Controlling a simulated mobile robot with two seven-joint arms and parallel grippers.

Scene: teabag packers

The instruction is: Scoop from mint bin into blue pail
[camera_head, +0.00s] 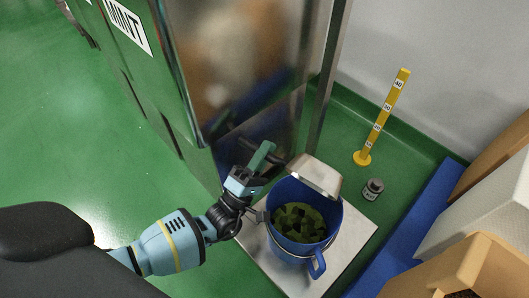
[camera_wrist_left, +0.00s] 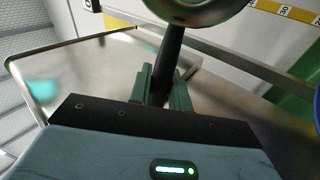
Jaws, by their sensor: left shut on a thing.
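The blue pail (camera_head: 285,250) stands on a pale square plate, with dark green leafy pieces (camera_head: 298,222) inside. My left gripper (camera_head: 262,158) is just left of the pail's rim and shut on a scoop. The scoop's metal pan (camera_head: 317,176) is above the far rim of the pail, tilted; its contents cannot be made out. In the left wrist view the green fingers (camera_wrist_left: 164,90) close around the scoop's black handle (camera_wrist_left: 172,52). A green cabinet with a MINT label (camera_head: 128,24) is at the upper left; the inside of the mint bin is hidden. My right gripper is out of view.
A yellow measuring post (camera_head: 382,118) and a small grey jar (camera_head: 373,189) stand behind the pail. A shiny metal panel (camera_head: 255,70) rises behind the gripper. Boxes (camera_head: 480,215) and a blue platform (camera_head: 415,225) are at right. Green floor at left is open.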

